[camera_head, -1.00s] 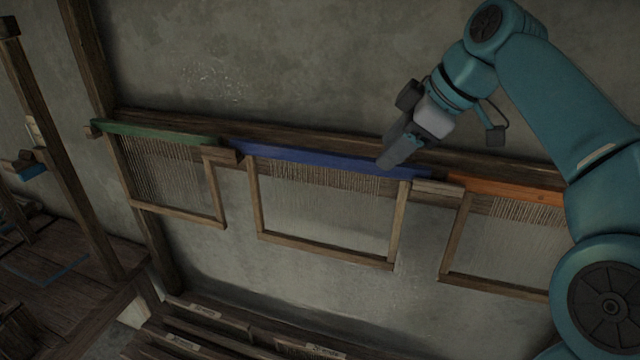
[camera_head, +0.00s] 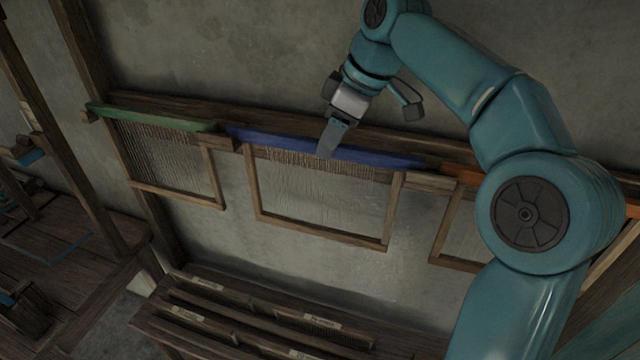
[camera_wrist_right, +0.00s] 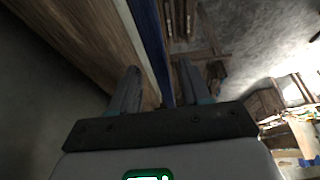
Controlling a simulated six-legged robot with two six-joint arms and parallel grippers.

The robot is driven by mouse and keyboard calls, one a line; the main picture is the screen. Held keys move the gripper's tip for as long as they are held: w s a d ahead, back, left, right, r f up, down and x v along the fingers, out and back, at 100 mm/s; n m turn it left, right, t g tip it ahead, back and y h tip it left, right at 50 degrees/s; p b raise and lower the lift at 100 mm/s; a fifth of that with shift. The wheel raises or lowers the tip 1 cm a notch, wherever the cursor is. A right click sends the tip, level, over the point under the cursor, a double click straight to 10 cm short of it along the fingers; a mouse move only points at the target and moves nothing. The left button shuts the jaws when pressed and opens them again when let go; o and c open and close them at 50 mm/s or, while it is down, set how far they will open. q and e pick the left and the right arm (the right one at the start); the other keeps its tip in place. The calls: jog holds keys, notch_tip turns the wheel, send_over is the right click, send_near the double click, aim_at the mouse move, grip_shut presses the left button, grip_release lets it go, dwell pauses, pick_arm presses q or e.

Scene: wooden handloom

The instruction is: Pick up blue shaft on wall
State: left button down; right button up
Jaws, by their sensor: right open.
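The blue shaft (camera_head: 275,142) is the long bar along the top of the middle wooden frame, which hangs on the wall rail. My right gripper (camera_head: 327,152) is at the middle of the shaft in the head view, its fingers covering a short piece of it. In the right wrist view the two fingers (camera_wrist_right: 158,85) are spread apart, and the blue shaft (camera_wrist_right: 152,35) runs lengthwise into the gap between them. I cannot tell whether a finger touches it. My left gripper is not in view.
A frame with a green shaft (camera_head: 150,118) hangs to the left, and one with an orange shaft (camera_head: 460,174) hangs to the right, partly behind my arm. The wooden rail (camera_head: 400,145) runs behind the shafts. A slatted wooden rack (camera_head: 250,315) stands below.

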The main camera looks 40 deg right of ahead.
aim_at(314, 157)
jog(key=shift+w+a+r+p, duration=0.1)
jog(key=shift+w+a+p, duration=0.25)
jog(key=shift+w, duration=0.3)
jog(key=x, duration=0.4)
jog(key=shift+a+f+b, duration=0.15)
jog(key=shift+f+b, duration=0.1)
jog(key=shift+b, duration=0.1)
jog(key=shift+f, duration=0.35)
jog(key=shift+w, duration=0.1)
jog(key=shift+f, duration=0.15)
jog(key=shift+c, duration=0.3)
grip_shut()
